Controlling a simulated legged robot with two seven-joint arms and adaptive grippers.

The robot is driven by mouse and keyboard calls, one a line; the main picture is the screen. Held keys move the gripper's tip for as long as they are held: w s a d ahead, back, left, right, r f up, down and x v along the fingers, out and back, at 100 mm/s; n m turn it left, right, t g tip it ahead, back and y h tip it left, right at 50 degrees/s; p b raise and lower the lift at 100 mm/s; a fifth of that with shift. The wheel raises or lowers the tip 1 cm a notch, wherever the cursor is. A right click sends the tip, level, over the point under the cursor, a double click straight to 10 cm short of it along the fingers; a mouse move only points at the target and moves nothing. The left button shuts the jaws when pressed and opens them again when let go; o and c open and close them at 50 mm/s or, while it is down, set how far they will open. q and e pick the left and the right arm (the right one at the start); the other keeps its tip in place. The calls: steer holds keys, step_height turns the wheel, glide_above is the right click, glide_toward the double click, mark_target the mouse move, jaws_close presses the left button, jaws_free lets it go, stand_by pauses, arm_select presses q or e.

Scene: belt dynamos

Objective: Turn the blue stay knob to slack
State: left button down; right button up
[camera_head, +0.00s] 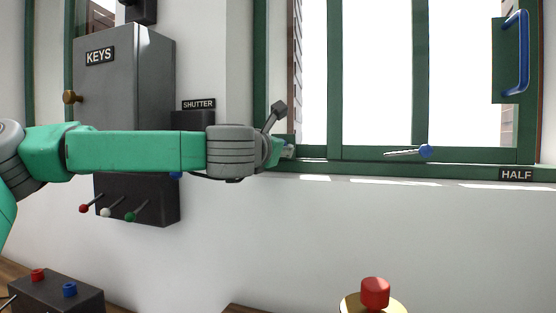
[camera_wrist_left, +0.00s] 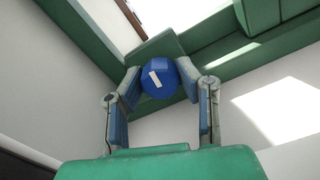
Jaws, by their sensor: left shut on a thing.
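A round blue knob (camera_wrist_left: 158,80) with a white pointer mark sits on the green window frame in the left wrist view. My left gripper (camera_wrist_left: 160,88) is shut on this knob, with one blue finger pad on each side of it. In the head view my left gripper (camera_head: 284,147) is at the lower left corner of the window, and the knob is mostly hidden behind it. The white mark slants slightly in the wrist view. No slack label is legible. My right gripper is not in view.
A blue-tipped lever (camera_head: 425,151) and a blue handle (camera_head: 523,52) are on the window. A "HALF" label (camera_head: 516,174) is on the sill. A grey KEYS cabinet (camera_head: 105,80) and a dark lever box (camera_head: 160,205) hang behind my left arm. A red button (camera_head: 375,292) stands below.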

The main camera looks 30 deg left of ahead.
arm_select(q)
steer(key=shift+a+f+n+b, duration=0.1)
steer(key=shift+a+n+b, duration=0.05)
steer(key=shift+n+b, duration=0.55)
steer(key=c, duration=1.2)
jaws_free()
steer(key=shift+w, duration=0.15)
steer(key=shift+w+f, duration=0.1)
steer(key=shift+w, duration=0.05)
steer(key=shift+s, duration=0.3)
steer(key=v, duration=1.1)
steer(key=shift+s, duration=0.15)
